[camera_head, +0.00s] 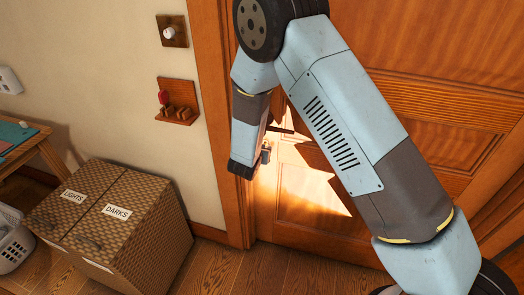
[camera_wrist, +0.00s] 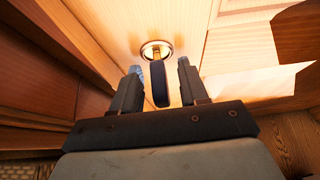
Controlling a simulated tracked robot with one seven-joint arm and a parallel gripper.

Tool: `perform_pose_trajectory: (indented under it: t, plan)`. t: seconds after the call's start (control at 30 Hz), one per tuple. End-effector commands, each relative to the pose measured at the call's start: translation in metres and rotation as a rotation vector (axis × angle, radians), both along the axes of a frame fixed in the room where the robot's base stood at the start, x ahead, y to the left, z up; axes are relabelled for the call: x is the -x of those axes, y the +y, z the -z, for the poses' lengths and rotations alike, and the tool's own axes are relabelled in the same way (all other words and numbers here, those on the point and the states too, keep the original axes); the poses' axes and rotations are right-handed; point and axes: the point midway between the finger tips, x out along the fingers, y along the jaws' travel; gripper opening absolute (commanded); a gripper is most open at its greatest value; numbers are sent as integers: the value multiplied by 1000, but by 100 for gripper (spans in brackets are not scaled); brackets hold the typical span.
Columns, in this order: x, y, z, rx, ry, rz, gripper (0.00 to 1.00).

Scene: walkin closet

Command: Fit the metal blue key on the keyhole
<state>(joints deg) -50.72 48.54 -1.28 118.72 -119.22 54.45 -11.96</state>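The key, with a dark blue head (camera_wrist: 159,84) and a short brass-coloured shank, stands out from a round metal lock plate (camera_wrist: 168,47) on the door in the wrist view. The shank meets the plate at its middle; how deep it sits cannot be told. My gripper (camera_wrist: 160,74) is open, with one finger on each side of the key head and a visible gap on both sides. In the head view my gripper (camera_head: 245,170) is low at the left side of the door, beside a small metal fitting (camera_head: 266,152). The key cannot be made out there.
The wooden door (camera_head: 300,215) has a frame post (camera_head: 226,130) close on the left. A wall rack (camera_head: 178,117) holds a red-headed item. A wicker hamper (camera_head: 130,235) and a white basket (camera_head: 14,245) stand at left. Floor before the door is clear.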

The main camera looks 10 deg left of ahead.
Motion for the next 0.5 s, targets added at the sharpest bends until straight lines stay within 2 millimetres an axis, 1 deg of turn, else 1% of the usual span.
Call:
perform_pose_trajectory:
  t: [0.33,0.43,0.5]
  plan:
    - [2,0,-1,0,0,-1,48]
    - [10,2,-6,-1,0,-2,48]
    - [19,2,-10,-1,1,-2,48]
